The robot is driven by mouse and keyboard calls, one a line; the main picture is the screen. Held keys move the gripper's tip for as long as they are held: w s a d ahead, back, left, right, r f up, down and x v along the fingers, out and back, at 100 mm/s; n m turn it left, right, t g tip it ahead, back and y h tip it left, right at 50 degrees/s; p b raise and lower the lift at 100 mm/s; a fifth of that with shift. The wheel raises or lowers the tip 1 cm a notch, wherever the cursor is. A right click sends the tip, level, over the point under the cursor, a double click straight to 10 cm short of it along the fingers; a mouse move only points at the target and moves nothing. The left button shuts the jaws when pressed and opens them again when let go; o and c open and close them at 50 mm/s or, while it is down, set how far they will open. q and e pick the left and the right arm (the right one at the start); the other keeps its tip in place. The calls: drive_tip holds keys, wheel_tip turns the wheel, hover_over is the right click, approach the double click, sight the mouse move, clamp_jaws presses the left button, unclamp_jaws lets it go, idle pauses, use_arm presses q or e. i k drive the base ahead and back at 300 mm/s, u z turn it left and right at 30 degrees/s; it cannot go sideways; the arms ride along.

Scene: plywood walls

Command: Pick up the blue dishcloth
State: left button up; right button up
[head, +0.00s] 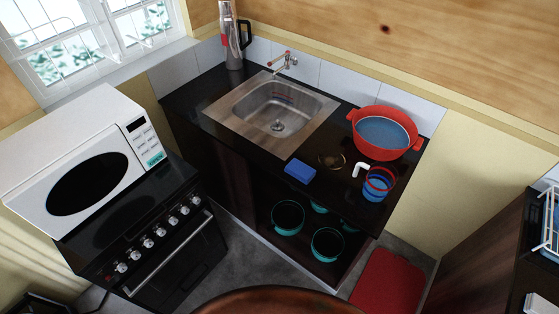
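The blue dishcloth (300,171) looks like a small flat blue block. It lies on the black countertop (335,147), near the front edge, just in front of the sink's right front corner. Nothing covers it. Neither of my grippers shows in the head view.
A steel sink (275,109) is set in the counter. A red pot (384,133), a striped cup (378,184) and a white hooked item (361,169) stand right of the cloth. A white microwave (85,150) sits on the black stove at left. A red mat (388,282) lies on the floor.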

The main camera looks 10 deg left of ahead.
sight(302, 172)
drive_tip(key=z, duration=0.2)
drive_tip(key=i, duration=0.9)
drive_tip(key=z, duration=0.6)
